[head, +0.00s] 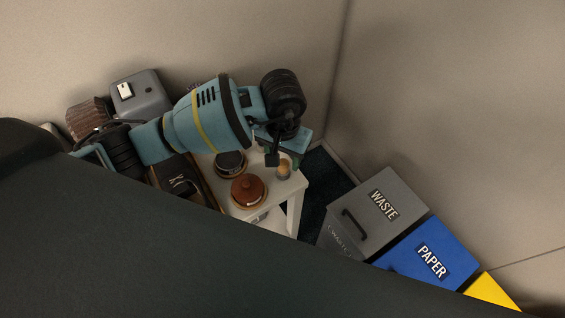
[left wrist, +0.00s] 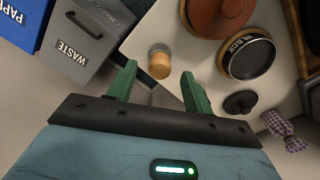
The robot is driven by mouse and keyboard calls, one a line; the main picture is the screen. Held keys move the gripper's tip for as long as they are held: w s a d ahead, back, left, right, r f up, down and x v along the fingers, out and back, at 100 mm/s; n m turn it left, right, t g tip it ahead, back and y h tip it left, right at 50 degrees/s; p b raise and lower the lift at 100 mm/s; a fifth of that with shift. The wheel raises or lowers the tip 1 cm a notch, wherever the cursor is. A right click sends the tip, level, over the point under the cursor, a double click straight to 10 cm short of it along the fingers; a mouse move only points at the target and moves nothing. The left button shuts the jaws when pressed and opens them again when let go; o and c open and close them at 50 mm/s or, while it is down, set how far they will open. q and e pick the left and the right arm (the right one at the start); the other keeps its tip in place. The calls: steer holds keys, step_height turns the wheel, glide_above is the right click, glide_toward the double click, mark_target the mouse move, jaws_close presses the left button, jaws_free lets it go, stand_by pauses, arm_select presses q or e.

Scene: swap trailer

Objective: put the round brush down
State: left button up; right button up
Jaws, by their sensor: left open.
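The round brush (left wrist: 160,60), a small cylinder with a tan part and a grey part, is on the white table (left wrist: 150,28) near its edge. It also shows in the head view (head: 283,169) near the table's right corner. My left gripper (left wrist: 159,71) is open, its green fingers on either side of the brush in the left wrist view. The brush is at or just beyond the fingertips, with visible gaps on both sides. In the head view my left gripper (head: 273,153) is partly hidden by its own wrist. My right gripper is not in view.
A brown lidded pot (head: 248,190) and a round tin marked BLACK (left wrist: 249,54) stand close by. A small black knobbed object (left wrist: 240,103) and a checked cloth (left wrist: 284,130) lie nearby. The grey waste bin (head: 375,210) and blue paper bin (head: 425,252) stand to the right.

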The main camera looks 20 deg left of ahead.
mark_target(282, 164)
arm_select(q)
step_height(282, 164, up, 8)
steer(key=shift+f, duration=0.2)
steer(key=shift+s, duration=0.1)
stand_by(0.5)
